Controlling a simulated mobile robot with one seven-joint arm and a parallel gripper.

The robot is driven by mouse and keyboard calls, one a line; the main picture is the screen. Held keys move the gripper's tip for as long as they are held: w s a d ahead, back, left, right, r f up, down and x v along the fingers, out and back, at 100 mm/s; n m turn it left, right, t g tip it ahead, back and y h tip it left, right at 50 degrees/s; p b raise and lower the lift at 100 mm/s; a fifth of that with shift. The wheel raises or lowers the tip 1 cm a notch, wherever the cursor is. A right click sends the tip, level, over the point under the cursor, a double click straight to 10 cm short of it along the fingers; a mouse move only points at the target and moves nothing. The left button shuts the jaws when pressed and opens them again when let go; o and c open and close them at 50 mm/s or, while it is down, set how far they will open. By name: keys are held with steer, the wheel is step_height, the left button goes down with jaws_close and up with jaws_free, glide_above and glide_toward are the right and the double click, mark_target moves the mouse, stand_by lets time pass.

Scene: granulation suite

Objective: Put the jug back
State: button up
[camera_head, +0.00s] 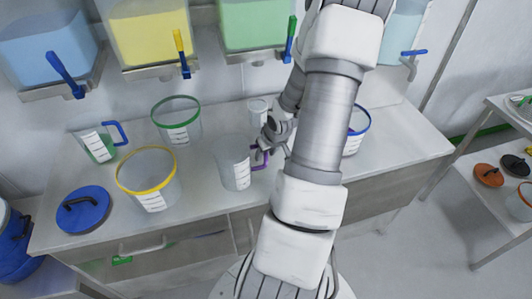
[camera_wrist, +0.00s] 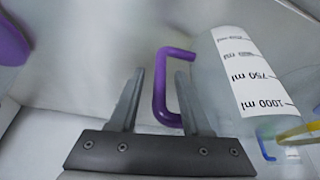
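The clear jug with the purple handle (camera_head: 235,165) stands upright on the bench in the head view. In the wrist view the jug (camera_wrist: 262,75) is at the right, with its white volume scale upside down. Its purple handle (camera_wrist: 160,90) lies between my two fingers. My gripper (camera_wrist: 160,74) is open, with a gap between the left finger and the handle; the right finger reaches into the handle's loop. In the head view my gripper (camera_head: 266,143) is at the handle side, partly hidden by my arm. A second clear jug with a blue handle (camera_head: 97,146) stands at the left.
A yellow-rimmed bucket (camera_head: 150,182), a green-rimmed bucket (camera_head: 178,125) and a blue lid (camera_head: 83,210) crowd the bench. A blue-rimmed bucket (camera_head: 355,130) is partly behind my arm. A small clear cup (camera_head: 257,108) stands behind. Tanks with taps (camera_head: 183,60) overhang the back.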

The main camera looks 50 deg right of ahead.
steer(key=shift+r, duration=0.3)
steer(key=p+v, duration=0.6)
steer(key=v, duration=0.5)
steer(key=shift+r, duration=0.35)
steer(key=shift+s+a, duration=0.1)
steer(key=shift+s, duration=0.05)
